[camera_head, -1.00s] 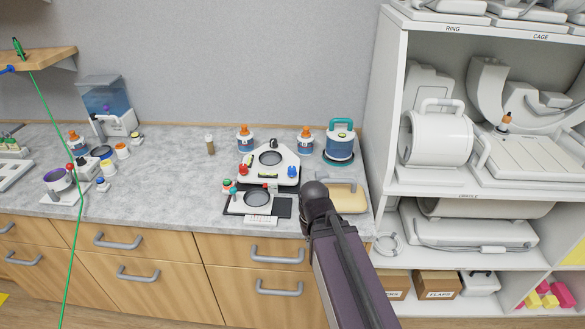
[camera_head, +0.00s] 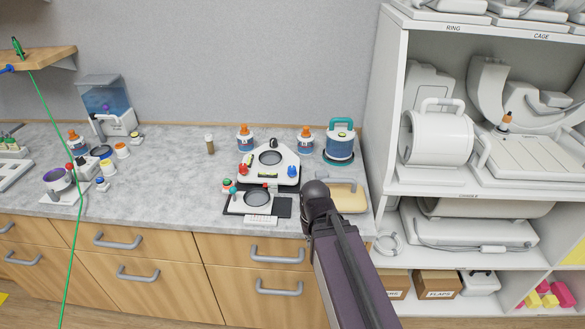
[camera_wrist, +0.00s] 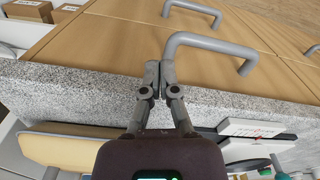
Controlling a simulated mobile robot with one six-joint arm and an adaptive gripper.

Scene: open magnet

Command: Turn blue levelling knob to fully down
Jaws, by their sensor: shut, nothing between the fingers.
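The blue levelling knob (camera_head: 292,171) is on the right corner of the white triangular levelling platform (camera_head: 284,158), which has a round opening in its middle and a red knob (camera_head: 243,170) at its left corner. The platform stands on the counter. My gripper (camera_wrist: 158,74) shows in the wrist view, its fingers together and empty, in front of the counter's edge and wooden drawer fronts. In the head view my dark arm reaches up to just right of and in front of the platform, and the gripper cannot be made out there. The blue knob is not identifiable in the wrist view.
A flat dark tray (camera_head: 233,208) lies in front of the platform. A tan pad (camera_head: 348,200) lies right of it. Orange-capped bottles (camera_head: 245,138) and a blue canister (camera_head: 340,140) stand behind. White shelving (camera_head: 380,105) bounds the right.

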